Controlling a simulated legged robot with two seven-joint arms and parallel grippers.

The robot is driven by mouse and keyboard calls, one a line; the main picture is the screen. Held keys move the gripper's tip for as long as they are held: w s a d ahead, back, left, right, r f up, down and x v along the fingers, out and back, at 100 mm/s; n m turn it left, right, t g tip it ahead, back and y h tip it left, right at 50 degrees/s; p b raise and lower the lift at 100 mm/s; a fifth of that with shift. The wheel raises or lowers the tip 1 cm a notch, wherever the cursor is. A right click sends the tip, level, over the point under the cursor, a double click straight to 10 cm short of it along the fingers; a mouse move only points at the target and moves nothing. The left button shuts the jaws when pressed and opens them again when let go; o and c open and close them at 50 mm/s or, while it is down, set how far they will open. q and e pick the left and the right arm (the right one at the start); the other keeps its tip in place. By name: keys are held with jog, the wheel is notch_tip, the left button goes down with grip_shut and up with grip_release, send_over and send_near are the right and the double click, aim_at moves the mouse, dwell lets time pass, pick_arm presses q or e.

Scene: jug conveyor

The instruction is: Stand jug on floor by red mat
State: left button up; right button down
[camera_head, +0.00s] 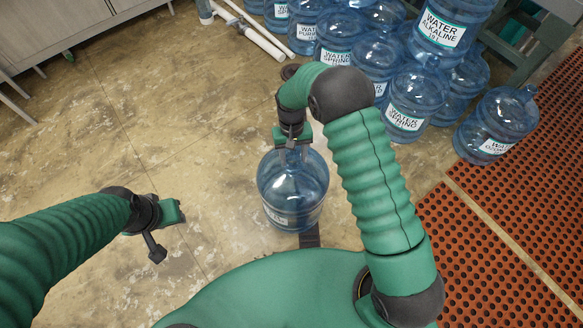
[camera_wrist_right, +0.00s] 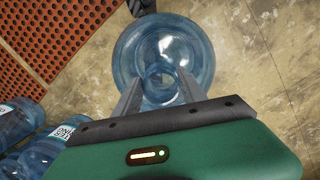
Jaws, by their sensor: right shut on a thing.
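A clear blue water jug (camera_head: 291,198) hangs or stands upright in front of my body, over the bare floor left of the red mat. My right gripper (camera_head: 292,146) is shut on the jug's neck from above. In the right wrist view the jug (camera_wrist_right: 190,50) shows from the top, with the fingers of my right gripper (camera_wrist_right: 160,84) on both sides of its neck. I cannot tell whether the jug's base touches the floor. The red perforated mat (camera_head: 480,262) lies at the right; it also shows in the wrist view (camera_wrist_right: 60,35). My left gripper (camera_head: 168,234) is open and empty.
Several labelled jugs stand grouped at the top, some stacked; the nearest jug (camera_head: 497,125) is beside the mat's upper edge. White pipes (camera_head: 250,30) lie on the floor at the top. A cabinet (camera_head: 60,30) stands at upper left. The floor (camera_head: 150,120) at the left is clear.

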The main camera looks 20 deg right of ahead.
aim_at(293, 187)
jog(key=shift+s+a+f, duration=0.1)
jog(key=shift+s+a, duration=0.4)
jog(key=shift+s, duration=0.15)
notch_tip(293, 187, down, 4)
jog(key=shift+r+b, duration=0.2)
jog(key=shift+b, duration=0.75)
jog(key=shift+s+r, duration=0.1)
jog(key=c, duration=0.7)
grip_release()
jog(key=shift+o, duration=0.2)
